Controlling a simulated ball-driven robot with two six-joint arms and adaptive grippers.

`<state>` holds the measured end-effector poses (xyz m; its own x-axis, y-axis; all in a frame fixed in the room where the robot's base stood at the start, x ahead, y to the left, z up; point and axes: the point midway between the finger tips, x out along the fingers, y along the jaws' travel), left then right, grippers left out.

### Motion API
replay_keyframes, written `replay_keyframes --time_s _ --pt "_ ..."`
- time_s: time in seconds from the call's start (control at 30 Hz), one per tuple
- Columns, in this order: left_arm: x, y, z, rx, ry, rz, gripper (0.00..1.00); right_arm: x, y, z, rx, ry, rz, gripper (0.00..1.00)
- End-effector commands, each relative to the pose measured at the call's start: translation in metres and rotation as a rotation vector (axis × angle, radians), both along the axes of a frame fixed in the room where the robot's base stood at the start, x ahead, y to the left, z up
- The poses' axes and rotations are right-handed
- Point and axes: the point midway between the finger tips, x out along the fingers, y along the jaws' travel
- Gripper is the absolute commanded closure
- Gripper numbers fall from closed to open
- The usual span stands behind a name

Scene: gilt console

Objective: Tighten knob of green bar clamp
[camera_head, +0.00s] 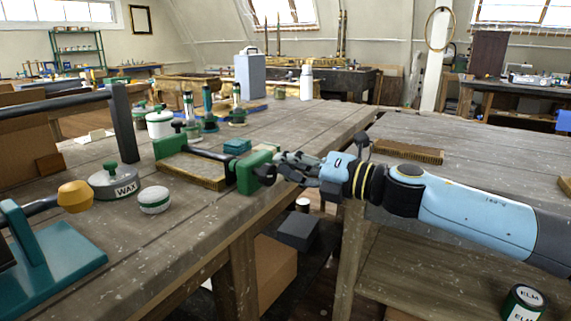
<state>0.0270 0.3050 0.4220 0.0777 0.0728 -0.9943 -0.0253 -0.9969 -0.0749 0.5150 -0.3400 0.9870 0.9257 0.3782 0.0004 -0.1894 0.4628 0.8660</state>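The green bar clamp (250,180) lies on the near workbench, with two green jaws joined by a black bar and a wooden frame or block between them. Its dark knob (265,173) sticks out from the right-hand jaw, over the bench edge. My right gripper (279,167), on the light blue arm from the right, is right at the knob. Its fingers overlap the knob's outer end, so I cannot tell whether they grip it. My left gripper is not in view.
A grey WAX tin (113,184), a small green-and-white tin (154,200) and a teal tool with a yellow knob (75,196) stand at the left. Green-handled tools (208,110) stand behind the clamp. A brush (408,151) lies on the right bench, across a gap.

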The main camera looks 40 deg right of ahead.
Motion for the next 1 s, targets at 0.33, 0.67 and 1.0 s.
replay_keyframes --time_s 0.33,0.67,1.0 --pt "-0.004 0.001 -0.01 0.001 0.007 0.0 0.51 0.002 -0.005 -0.011 0.001 0.001 0.0 1.0" --pt "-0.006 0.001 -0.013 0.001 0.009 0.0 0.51 0.002 -0.006 -0.016 0.001 0.0 0.0 1.0" --pt "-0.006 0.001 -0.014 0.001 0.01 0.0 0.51 0.002 -0.006 -0.016 0.0 0.0 0.0 1.0"
